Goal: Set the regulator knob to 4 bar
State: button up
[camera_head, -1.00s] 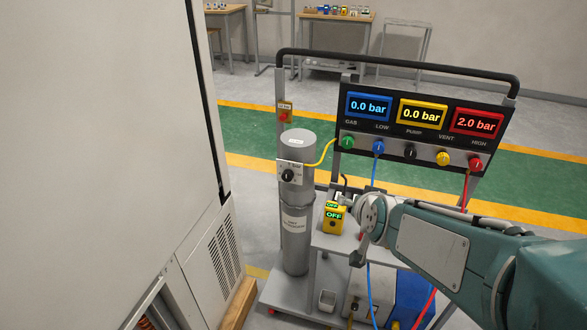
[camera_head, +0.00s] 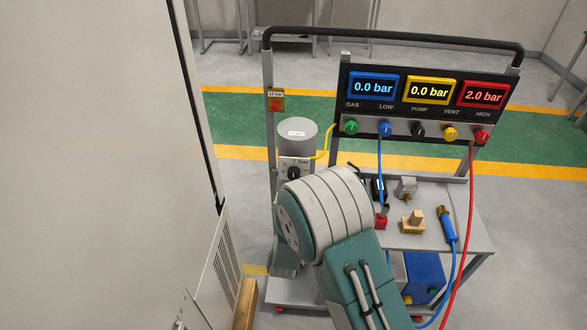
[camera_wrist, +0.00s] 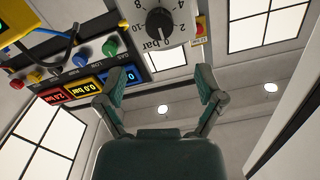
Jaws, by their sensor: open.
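The regulator knob (camera_head: 293,173) is a black knob on a white plate on the grey cylinder (camera_head: 297,138), partly above my arm in the head view. In the wrist view the knob (camera_wrist: 159,21) is at the top edge, upside down, with a printed scale around it. Its white mark appears to be near the "0 bar" print. My gripper (camera_wrist: 164,82) is open and empty, its two green fingers spread below the knob in that picture and apart from it. The head view hides my gripper behind my arm.
A panel (camera_head: 420,108) with blue, yellow and red displays reads 0.0, 0.0 and 2.0 bar. A yellow hose runs from the cylinder to it. A cart top (camera_head: 450,205) holds small fittings. A large cabinet (camera_head: 95,150) stands close on the left.

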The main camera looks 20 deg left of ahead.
aim_at(293, 177)
jog(key=shift+t, duration=0.3)
jog(key=x, duration=0.7)
jog(key=a+f+x, duration=0.1)
jog(key=x, duration=0.2)
jog(key=shift+w+r, duration=0.1)
jog(key=shift+w, duration=0.15)
jog(key=shift+w+d+r, duration=0.1)
jog(key=shift+d+r, duration=0.1)
jog(key=shift+d, duration=0.5)
jog(key=shift+a+f, duration=0.1)
jog(key=shift+a, duration=0.05)
jog(key=c, duration=0.9)
jog(key=shift+a, duration=0.25)
jog(key=shift+c, duration=1.2)
